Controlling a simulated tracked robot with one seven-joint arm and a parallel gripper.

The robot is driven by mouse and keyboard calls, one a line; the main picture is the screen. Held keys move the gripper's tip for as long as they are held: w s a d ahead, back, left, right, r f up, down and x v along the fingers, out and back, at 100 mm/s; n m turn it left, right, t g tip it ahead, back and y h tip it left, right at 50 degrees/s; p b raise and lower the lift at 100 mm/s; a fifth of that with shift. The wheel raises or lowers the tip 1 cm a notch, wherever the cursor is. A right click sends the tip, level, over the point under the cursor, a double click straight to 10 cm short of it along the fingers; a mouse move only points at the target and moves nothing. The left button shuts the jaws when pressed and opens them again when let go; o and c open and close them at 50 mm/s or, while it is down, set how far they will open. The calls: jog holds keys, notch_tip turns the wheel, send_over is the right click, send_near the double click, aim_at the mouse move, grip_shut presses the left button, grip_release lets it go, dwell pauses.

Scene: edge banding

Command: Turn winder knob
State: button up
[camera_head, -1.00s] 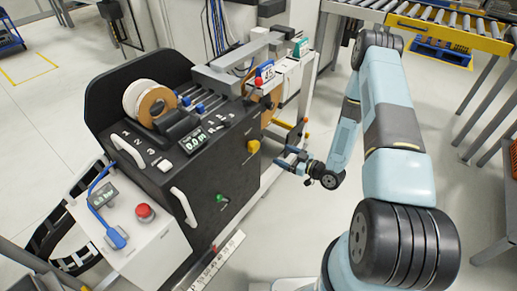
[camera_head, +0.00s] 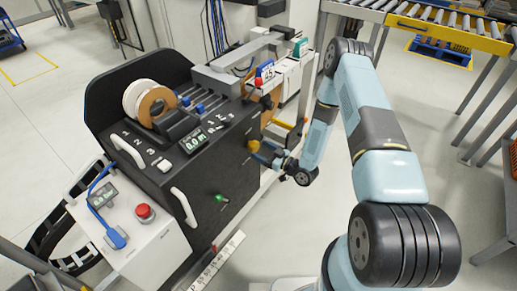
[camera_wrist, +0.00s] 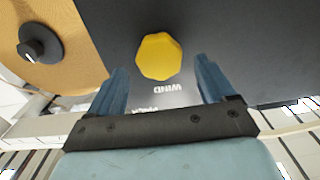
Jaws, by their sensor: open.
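The winder knob (camera_wrist: 159,56) is a yellow faceted knob on the dark machine panel, with the label WIND beside it in the wrist view. It also shows in the head view as a small yellow knob (camera_head: 253,146) on the machine's right side. My gripper (camera_wrist: 162,80) is open, its two blue fingers on either side of the knob's line and short of it in the wrist picture. In the head view my gripper (camera_head: 260,152) is right at the knob, partly overlapping it. Whether the fingers touch the knob cannot be told.
The black machine (camera_head: 215,165) carries a tape roll (camera_head: 138,100), a display and switches. A black knob (camera_wrist: 33,46) sits on a wooden-coloured panel beside the winder knob.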

aim_at(255, 148)
jog(key=shift+x, duration=1.55)
jog(key=shift+c, duration=0.3)
jog(key=c, duration=0.9)
jog(key=shift+d, duration=0.2)
jog(key=shift+c, duration=0.3)
jog(key=shift+a, duration=0.1)
jog(key=shift+s+a+n, duration=0.1)
jog(key=shift+a+n, duration=0.05)
jog(key=shift+n, duration=1.55)
jog(key=shift+s+a+n, duration=0.1)
jog(key=shift+a+n, duration=0.05)
jog(key=shift+n, duration=1.55)
